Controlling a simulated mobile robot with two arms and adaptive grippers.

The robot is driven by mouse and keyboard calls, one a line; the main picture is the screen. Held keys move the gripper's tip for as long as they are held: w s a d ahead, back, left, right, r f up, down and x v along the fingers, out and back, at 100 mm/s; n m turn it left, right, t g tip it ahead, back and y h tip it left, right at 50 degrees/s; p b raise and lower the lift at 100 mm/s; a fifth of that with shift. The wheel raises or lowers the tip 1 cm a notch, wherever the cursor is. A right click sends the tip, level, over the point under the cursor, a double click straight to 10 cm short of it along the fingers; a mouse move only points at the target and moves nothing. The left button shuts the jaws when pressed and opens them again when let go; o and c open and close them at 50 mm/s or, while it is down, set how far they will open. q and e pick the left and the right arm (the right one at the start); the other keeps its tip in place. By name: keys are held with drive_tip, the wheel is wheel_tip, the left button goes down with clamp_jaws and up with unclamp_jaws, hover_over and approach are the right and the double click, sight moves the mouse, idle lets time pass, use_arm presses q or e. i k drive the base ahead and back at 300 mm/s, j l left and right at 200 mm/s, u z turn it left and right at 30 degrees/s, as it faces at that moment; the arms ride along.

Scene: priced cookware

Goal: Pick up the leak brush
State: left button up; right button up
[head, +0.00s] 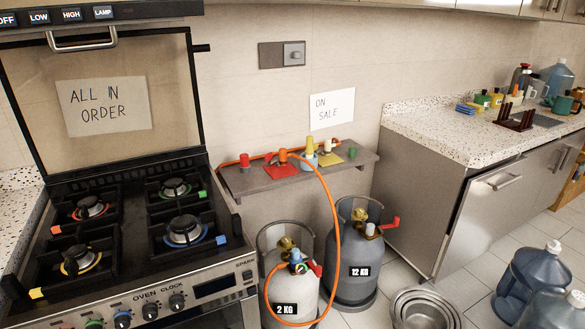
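A grey wall shelf (240,184) between the stove and the counter holds several small items. Among them a yellow upright piece (309,146) stands in or on a pale cup-like base (309,161); it may be the leak brush, but it is too small to tell. Beside it on the shelf are a red piece (245,160), an orange hose end (283,156), a cream piece (327,146) and a green piece (352,153). Neither of my grippers is in view.
Two gas cylinders, one marked 2 KG (290,289) and one marked 12 KG (352,262), stand on the floor below the shelf. An orange hose (338,225) hangs in front of it. The stove (130,240) is left; metal pots (425,310) and water jugs (535,277) are right.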

sight(309, 152)
drive_tip(key=i+l, duration=0.15)
drive_tip(key=i, duration=0.4)
drive_tip(key=i+l+z, duration=0.1)
drive_tip(key=i, duration=0.45)
